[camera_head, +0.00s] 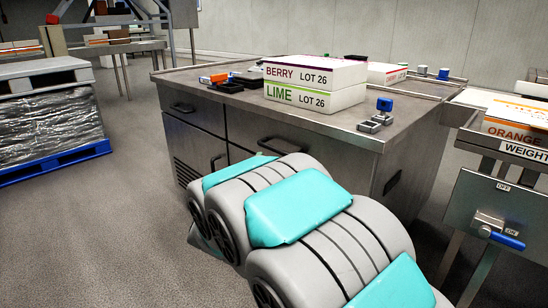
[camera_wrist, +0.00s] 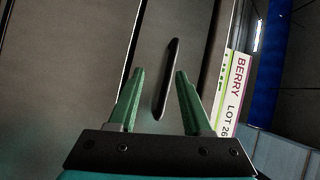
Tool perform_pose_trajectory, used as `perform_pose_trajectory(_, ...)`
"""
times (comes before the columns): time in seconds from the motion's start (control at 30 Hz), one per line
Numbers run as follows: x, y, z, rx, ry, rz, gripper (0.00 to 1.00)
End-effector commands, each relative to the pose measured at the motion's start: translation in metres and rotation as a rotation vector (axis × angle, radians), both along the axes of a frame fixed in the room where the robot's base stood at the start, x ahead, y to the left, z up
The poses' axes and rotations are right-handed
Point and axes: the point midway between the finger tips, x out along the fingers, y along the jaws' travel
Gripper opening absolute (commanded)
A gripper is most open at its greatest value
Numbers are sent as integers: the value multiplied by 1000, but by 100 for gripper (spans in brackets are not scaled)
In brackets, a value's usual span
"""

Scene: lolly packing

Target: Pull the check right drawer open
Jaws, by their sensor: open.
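The steel counter (camera_head: 232,118) has a right drawer whose dark bar handle (camera_head: 283,143) shows above my arm in the head view. The drawer front (camera_head: 250,130) sits flush with the counter, so it looks shut. In the wrist view a black handle (camera_wrist: 168,75) on a grey panel lies between the green fingers of my gripper (camera_wrist: 160,72). The fingers are open and stand on either side of the handle in the picture. Whether they reach its depth I cannot tell. In the head view my arm hides the gripper.
A BERRY box (camera_head: 315,72) sits on a LIME box (camera_head: 314,98) on the worktop; the BERRY label (camera_wrist: 235,92) shows in the wrist view. A wrapped pallet (camera_head: 50,120) stands left; floor between is clear.

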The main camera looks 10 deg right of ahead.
Motion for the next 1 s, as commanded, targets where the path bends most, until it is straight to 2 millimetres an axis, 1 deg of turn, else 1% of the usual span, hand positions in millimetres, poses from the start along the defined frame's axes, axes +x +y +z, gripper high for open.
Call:
perform_pose_trajectory(0.03, 0, -3, -5, 4, -47, -37, 50)
perform_pose_trajectory(0.2, -7, -13, 4, 13, -172, -123, 50)
perform_pose_trajectory(0.37, -6, -19, 8, 13, -203, -144, 50)
perform_pose_trajectory(0.47, 2, -24, 11, 14, -203, -145, 50)
perform_pose_trajectory(0.8, 41, -48, 18, 15, -202, -144, 50)
perform_pose_trajectory(1.0, 55, -54, 20, 15, -200, -142, 50)
